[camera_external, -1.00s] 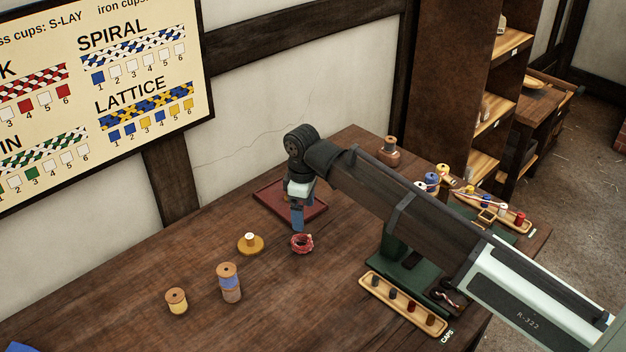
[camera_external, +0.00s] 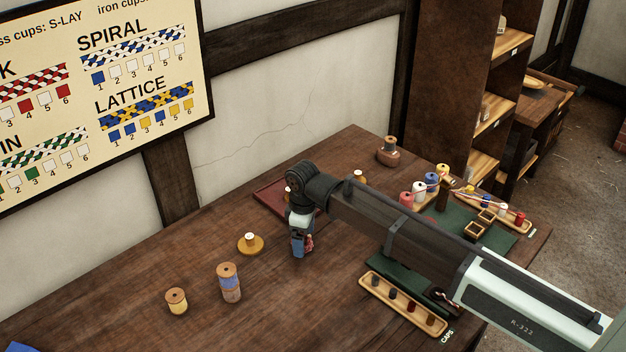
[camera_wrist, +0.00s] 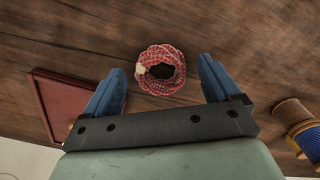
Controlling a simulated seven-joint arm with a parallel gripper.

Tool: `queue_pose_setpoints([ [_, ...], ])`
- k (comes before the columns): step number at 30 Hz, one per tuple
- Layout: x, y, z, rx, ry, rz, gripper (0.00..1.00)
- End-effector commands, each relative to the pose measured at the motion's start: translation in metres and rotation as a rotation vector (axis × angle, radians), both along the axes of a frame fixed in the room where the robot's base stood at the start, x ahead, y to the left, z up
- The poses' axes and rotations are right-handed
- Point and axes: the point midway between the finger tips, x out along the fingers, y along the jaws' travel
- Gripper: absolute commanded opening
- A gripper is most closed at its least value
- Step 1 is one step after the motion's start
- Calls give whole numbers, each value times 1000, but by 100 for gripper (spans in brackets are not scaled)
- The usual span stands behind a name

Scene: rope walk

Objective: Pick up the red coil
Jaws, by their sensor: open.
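The red coil (camera_wrist: 162,85) is a ring of red and white rope with a dark open middle, lying on the wooden table. In the wrist view it sits just beyond and between my two blue fingers, with no finger touching it that I can see. My gripper (camera_wrist: 160,92) is open and empty. In the external view my gripper (camera_external: 299,252) is low over the table, and the coil (camera_external: 309,243) is mostly hidden behind it, with a bit of red showing at its right side.
A dark red tray (camera_external: 270,196) lies behind my gripper. A caps tray (camera_external: 402,304) lies to the right. The table in front is clear.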

Motion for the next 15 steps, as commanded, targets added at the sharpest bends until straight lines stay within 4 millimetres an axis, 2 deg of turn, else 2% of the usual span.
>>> queue_pose_setpoints([
  [8, 0, 0, -3, 0, 0, 0, 89],
  [15, 0, 0, -3, 0, 0, 0, 66],
])
